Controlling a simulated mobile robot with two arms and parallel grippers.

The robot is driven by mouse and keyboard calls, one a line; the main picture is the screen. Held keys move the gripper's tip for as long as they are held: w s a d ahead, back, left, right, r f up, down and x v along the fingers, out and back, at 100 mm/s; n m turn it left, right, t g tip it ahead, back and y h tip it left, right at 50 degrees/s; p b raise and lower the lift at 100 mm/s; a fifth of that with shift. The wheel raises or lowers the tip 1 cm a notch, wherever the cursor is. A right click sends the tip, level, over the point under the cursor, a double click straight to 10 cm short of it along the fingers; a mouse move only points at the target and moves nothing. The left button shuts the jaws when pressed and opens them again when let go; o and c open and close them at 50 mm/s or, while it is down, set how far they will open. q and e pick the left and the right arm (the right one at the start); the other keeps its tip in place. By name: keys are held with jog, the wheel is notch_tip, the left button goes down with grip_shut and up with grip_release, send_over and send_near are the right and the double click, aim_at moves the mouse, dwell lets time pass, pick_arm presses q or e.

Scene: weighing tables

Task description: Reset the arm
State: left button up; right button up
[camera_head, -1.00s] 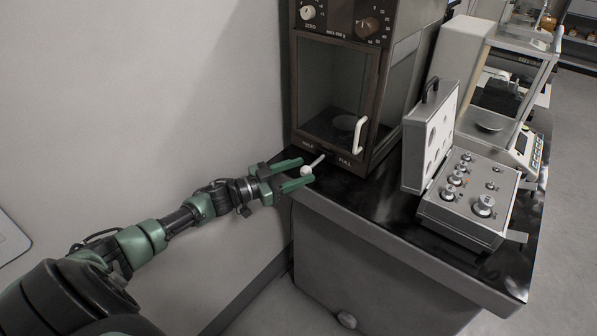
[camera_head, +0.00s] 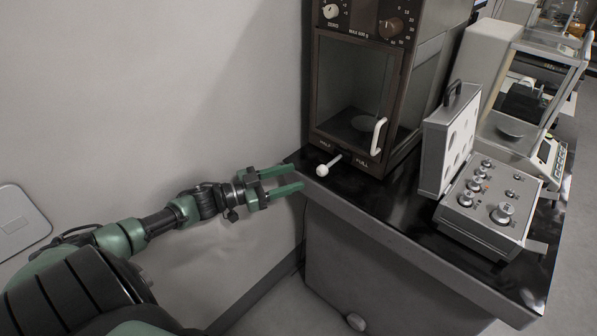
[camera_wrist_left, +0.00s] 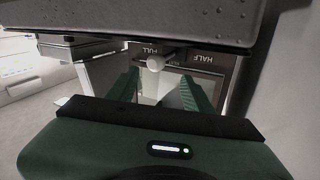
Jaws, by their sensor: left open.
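My left gripper (camera_head: 292,180) reaches in from the left with its green fingers apart and nothing between them. In the head view it is just left of the front left corner of the black table. A white-tipped lever (camera_head: 325,167) sticks out low on the front of the brown balance (camera_head: 354,90), near the HALF and FULL labels. A gap shows between the fingertips and the lever's knob. In the left wrist view the knob (camera_wrist_left: 156,63) appears beyond and between the open fingers (camera_wrist_left: 160,92). My right gripper is not in view.
An open grey weight case (camera_head: 478,215) with several metal weights stands on the black table (camera_head: 400,218) right of the balance. A second, light-coloured balance (camera_head: 515,100) is behind it. A wall (camera_head: 180,90) runs behind my left arm. Floor is free in front of the table.

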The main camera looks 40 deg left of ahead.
pick_arm(q)
jog(key=shift+f, duration=0.15)
jog(key=s+a+f+n+g+y+p, duration=0.1)
jog(key=s+f+n+g+y, duration=0.35)
jog(key=f, duration=1.15)
jog(key=s+a+f+n+y+p, duration=0.1)
jog(key=s+f+y, duration=0.4)
jog(key=s+f, duration=0.7)
jog(key=s+d+f+g, duration=0.2)
jog(key=s+d+f, duration=0.25)
jog(key=f, duration=0.35)
jog(key=s+d+f+g, duration=0.3)
jog(key=s+f, duration=0.3)
jog(key=f, duration=0.1)
jog(key=s+d+f+g, duration=0.2)
jog(key=s+d, duration=0.4)
jog(key=s, duration=0.3)
jog(key=s+d+f+g+p, duration=0.1)
jog(key=s+d+f+g, duration=0.2)
jog(key=s, duration=0.7)
jog(key=d+f, duration=0.2)
jog(key=d, duration=0.2)
jog(key=shift+s+m+h, duration=0.25)
jog(key=shift+m+h, duration=0.1)
jog(key=shift+w, duration=0.1)
